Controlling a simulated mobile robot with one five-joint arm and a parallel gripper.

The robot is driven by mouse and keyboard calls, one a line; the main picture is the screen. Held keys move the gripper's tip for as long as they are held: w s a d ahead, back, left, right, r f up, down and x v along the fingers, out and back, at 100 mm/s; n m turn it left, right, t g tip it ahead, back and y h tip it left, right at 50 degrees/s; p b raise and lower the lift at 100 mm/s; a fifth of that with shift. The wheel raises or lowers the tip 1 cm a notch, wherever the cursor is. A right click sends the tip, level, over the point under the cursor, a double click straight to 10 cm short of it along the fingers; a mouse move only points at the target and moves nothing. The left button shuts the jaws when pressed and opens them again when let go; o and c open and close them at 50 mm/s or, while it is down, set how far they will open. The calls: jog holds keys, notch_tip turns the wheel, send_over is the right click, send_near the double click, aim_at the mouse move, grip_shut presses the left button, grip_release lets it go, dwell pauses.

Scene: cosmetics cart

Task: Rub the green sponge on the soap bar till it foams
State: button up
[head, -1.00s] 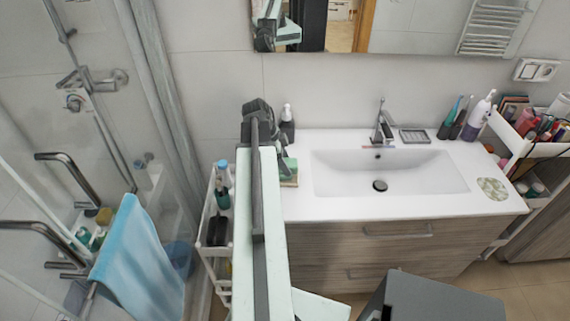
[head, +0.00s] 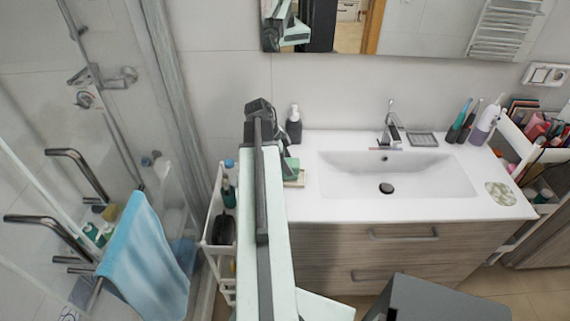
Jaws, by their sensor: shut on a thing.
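The green sponge (head: 293,167) shows just right of my arm, at the left end of the white washbasin counter. My gripper (head: 286,156) is shut on it, though my own arm hides most of the jaws. A pale yellowish block, apparently the soap bar (head: 299,180), lies on the counter under the sponge. Its right edge shows past the sponge, and its left part is hidden by my arm. The sponge looks to be on or just above it; I cannot tell if they touch. No foam can be made out.
A dark soap dispenser (head: 294,126) stands close behind the sponge. The basin (head: 395,178) is to the right, with a tap (head: 391,127) and a small grey dish (head: 422,139). A white cart (head: 212,232) stands left of the counter. The counter's front left is clear.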

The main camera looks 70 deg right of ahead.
jog(key=shift+s+d, duration=0.3)
jog(key=shift+s, duration=0.5)
jog(key=shift+w+a+f, duration=0.1)
jog(key=shift+w+a, duration=0.2)
jog(key=shift+w, duration=0.4)
jog(key=shift+w+a, duration=0.3)
jog(key=shift+w, duration=0.35)
jog(key=shift+s, duration=0.15)
jog(key=shift+s+d, duration=0.3)
jog(key=shift+s, duration=0.3)
jog(key=shift+s+d, duration=0.3)
jog(key=shift+s, duration=0.3)
jog(key=shift+w+a, duration=0.3)
jog(key=shift+w, duration=0.4)
jog(key=shift+w+a, duration=0.25)
jog(key=shift+w, duration=0.4)
